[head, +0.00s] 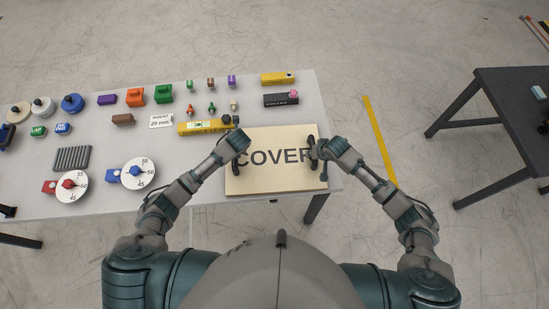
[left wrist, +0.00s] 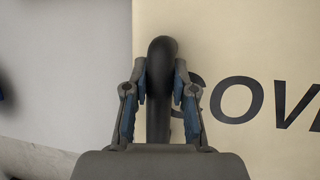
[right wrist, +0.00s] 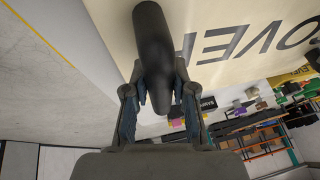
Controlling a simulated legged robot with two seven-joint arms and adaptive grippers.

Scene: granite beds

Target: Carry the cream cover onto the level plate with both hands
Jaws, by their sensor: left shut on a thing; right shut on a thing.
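The cream cover (head: 278,180), lettered COVER, is at the front right of the pale table and appears flat. It has a dark handle near each side. My left gripper (head: 237,150) is shut on the left handle, which stands between its fingers in the left wrist view (left wrist: 160,75). My right gripper (head: 320,153) is shut on the right handle, seen in the right wrist view (right wrist: 154,50). I cannot tell whether the cover rests or hangs just above the surface. I cannot make out the level plate; anything under the cover is hidden.
A yellow bar (head: 190,129) with lettering lies just behind the cover's left corner. Two white dials (head: 139,173) (head: 73,187) and several coloured blocks (head: 135,97) occupy the table's left and back. A dark table (head: 515,95) stands apart at right, across open floor.

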